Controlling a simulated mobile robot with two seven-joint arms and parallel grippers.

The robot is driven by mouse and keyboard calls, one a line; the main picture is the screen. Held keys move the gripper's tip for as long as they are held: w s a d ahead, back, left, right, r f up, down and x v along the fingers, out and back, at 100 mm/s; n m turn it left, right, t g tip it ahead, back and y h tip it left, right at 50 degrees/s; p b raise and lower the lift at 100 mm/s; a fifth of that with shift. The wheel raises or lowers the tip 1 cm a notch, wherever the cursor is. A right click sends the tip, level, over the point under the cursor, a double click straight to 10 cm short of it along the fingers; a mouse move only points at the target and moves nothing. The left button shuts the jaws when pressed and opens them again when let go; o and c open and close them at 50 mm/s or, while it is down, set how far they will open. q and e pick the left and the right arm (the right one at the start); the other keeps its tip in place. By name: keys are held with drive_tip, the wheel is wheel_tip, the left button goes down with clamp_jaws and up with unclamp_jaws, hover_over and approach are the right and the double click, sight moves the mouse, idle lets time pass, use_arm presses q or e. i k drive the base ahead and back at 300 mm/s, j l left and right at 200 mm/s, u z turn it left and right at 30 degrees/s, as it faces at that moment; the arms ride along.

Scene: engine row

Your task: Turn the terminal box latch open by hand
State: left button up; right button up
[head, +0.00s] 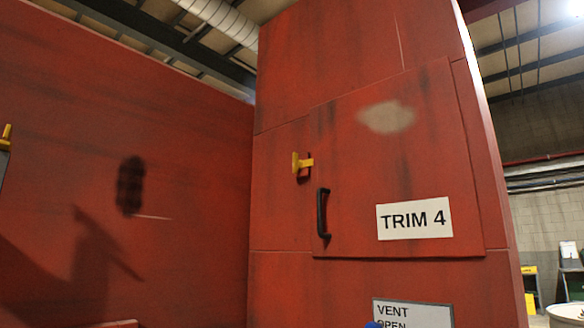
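The latch (302,164) is yellow and sits at the left edge of a red door panel, on a small dark red mount. Its bar lies roughly level and reaches right towards the door's edge. The door (350,160) is flush with the red box around it and looks shut. A black upright pull handle (322,213) is on the door just below and right of the latch. A white label reading TRIM 4 (414,219) is on the door. Neither gripper shows in the head view, and nothing touches the latch.
A white VENT OPEN sign (410,313) is below the door, cut off by the frame. A small blue tip (372,325) shows beside it; I cannot tell what it is. A large red wall (190,130) stands left, with a yellow piece (6,132) at the far left edge.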

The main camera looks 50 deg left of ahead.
sight(297, 164)
drive_tip(key=u, duration=1.65)
